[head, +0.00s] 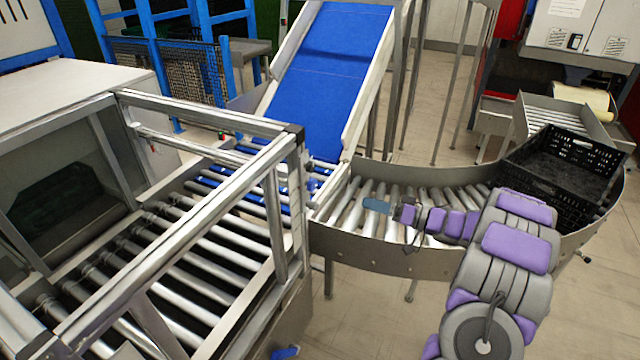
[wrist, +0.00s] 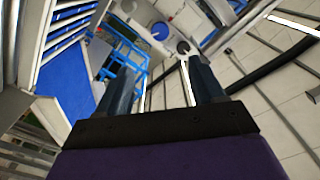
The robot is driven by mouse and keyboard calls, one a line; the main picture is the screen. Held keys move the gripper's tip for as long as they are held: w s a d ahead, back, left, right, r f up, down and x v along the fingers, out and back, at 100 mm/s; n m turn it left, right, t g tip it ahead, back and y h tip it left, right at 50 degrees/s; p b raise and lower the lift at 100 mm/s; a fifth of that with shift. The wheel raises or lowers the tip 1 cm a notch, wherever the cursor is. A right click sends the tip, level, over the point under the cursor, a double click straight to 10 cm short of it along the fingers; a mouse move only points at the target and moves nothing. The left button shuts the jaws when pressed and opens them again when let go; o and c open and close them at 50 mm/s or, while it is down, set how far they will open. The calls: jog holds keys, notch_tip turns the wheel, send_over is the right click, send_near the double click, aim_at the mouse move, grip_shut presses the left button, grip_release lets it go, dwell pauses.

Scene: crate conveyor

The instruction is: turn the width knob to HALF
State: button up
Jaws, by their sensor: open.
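My gripper (head: 377,205) reaches leftward over the curved roller conveyor in the head view, near where it meets the straight rollers. In the wrist view my gripper (wrist: 160,82) shows two dark blue fingers standing apart, with nothing between them. I cannot make out a width knob or a HALF mark in either view. A grey post (head: 297,205) with small pale markings stands left of my gripper, apart from it.
The curved conveyor (head: 365,255) carries a black crate (head: 570,165) at its right end. A blue belt (head: 330,65) slopes down to the rollers. A metal-framed machine (head: 190,105) with rollers fills the left. Bare floor (head: 375,320) shows in front of the curve.

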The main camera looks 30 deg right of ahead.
aim_at(314, 186)
jog(key=b+x, duration=0.1)
jog(key=x, duration=1.6)
jog(key=shift+d, duration=0.1)
jog(key=c, duration=1.1)
jog(key=shift+o, duration=0.2)
